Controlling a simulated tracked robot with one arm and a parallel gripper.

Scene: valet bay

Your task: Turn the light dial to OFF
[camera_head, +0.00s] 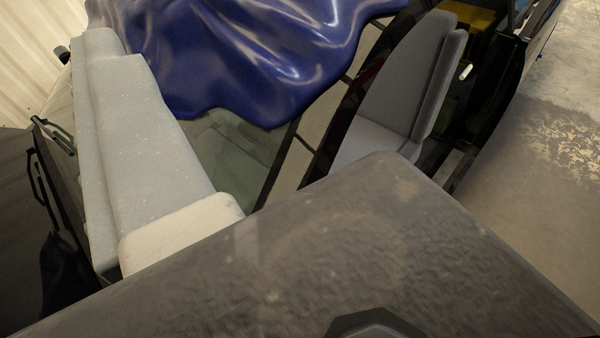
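No light dial shows in the head camera view. No gripper fingers show either, so I cannot see what my gripper does. A large dark grey, scuffed block (330,250) fills the lower middle close to the camera and hides what lies behind it. I cannot tell whether it is part of me. A black angular piece (375,326) shows at the bottom edge, cut off by the frame.
A glossy blue draped cover (250,60) hangs over a vehicle at the top. A long pale grey padded piece (145,130) is at left, and a grey seat (395,85) stands right of centre. Bare stained concrete floor (540,170) lies open at right.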

